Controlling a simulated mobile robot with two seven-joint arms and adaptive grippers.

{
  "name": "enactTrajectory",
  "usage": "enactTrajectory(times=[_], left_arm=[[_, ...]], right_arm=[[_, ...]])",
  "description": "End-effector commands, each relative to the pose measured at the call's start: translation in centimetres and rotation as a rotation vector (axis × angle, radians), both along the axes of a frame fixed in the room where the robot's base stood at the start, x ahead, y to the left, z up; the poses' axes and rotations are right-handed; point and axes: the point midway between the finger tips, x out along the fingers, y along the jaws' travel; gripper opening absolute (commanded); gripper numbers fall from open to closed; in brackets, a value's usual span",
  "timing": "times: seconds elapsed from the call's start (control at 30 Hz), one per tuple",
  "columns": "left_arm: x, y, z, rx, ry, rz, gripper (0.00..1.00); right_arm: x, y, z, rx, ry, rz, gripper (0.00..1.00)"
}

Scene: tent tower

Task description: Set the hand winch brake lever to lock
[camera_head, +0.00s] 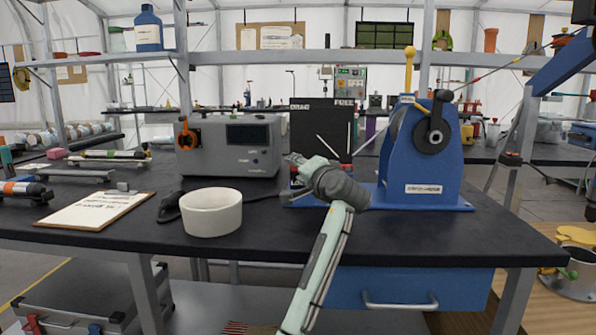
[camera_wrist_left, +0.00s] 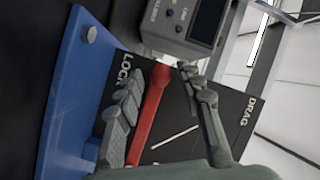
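The hand winch (camera_head: 425,155) is a blue housing on a blue base plate at the right of the dark bench. A black brake panel (camera_head: 335,125) stands to its left, with DRAG and FREE readable along its top. In the left wrist view, the panel (camera_wrist_left: 185,125) shows LOCK and DRAG. The red brake lever (camera_wrist_left: 150,110) has its rounded end close to the LOCK lettering. My left gripper (camera_wrist_left: 162,80) is open, with the lever between its fingers, closer to one finger; contact is unclear. In the head view, my left gripper (camera_head: 298,168) hides part of the lever. My right gripper is out of view.
A grey instrument box (camera_head: 230,146) stands behind a white bowl (camera_head: 211,213), left of my gripper. A clipboard (camera_head: 97,210) lies farther left. The winch has a yellow-knobbed handle (camera_head: 409,70). Bench front (camera_head: 280,235) is mostly clear.

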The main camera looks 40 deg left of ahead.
Motion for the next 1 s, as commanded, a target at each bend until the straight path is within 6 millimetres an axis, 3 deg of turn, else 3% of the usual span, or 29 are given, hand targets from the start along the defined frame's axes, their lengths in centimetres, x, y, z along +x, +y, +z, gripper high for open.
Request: enactTrajectory(times=[0.37,0.8,1.0], left_arm=[[-0.3,-0.3,-0.1,0.001,0.006,0.003,0.42],[-4.8,-7.3,0.6,-0.001,0.004,0.000,0.42],[-6.2,-9.4,0.9,0.000,0.004,0.001,0.42]], right_arm=[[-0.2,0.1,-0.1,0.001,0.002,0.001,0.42],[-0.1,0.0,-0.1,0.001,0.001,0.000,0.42],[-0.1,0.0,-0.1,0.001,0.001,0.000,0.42]])
